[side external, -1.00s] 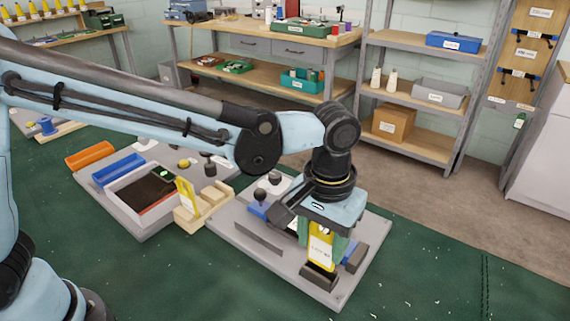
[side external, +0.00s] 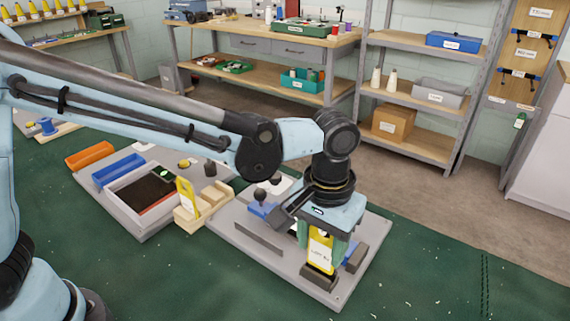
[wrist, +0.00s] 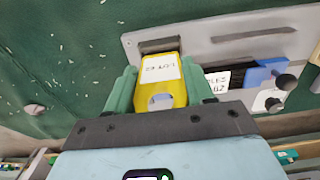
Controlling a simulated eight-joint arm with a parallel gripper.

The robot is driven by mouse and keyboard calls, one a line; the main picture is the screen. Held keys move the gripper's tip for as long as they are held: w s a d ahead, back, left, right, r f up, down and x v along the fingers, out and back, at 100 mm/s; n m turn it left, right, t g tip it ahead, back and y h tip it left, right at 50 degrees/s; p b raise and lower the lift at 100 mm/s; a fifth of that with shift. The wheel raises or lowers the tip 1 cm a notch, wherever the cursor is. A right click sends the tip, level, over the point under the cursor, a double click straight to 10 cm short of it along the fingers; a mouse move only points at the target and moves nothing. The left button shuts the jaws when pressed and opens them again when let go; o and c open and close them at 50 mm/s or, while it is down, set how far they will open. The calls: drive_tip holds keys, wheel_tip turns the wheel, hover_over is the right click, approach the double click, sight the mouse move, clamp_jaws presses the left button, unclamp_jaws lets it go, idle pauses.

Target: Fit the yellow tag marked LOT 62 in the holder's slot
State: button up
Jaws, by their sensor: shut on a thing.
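My gripper (side external: 330,245) is shut on the yellow tag (side external: 320,260), which has a white label and hangs upright between the green fingers. In the wrist view, the tag (wrist: 161,91) sits between the two fingertips of my gripper (wrist: 152,92), its label reading upside down. The dark holder (side external: 320,280) stands on the grey plate right under the tag; it also shows in the wrist view (wrist: 160,45) at the tag's far end. The tag's lower edge meets the holder's top. How deep it sits in the slot is hidden.
A dark grey block (side external: 357,257) stands close right of the holder on the grey plate (side external: 260,262). A low grey bar (side external: 259,238) and a blue part (side external: 262,211) are to the left. A wooden rack (side external: 212,202) holds another yellow tag (side external: 187,197). Green mat is free at right.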

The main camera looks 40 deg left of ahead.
sight(319, 268)
drive_tip(key=shift+f, duration=1.75)
idle(1.1)
drive_tip(key=o, duration=1.2)
drive_tip(key=shift+o, duration=0.4)
drive_tip(key=shift+o, duration=1.1)
drive_tip(key=shift+r, duration=0.15)
drive_tip(key=shift+r, duration=3.4)
drive_tip(key=shift+a, duration=0.1)
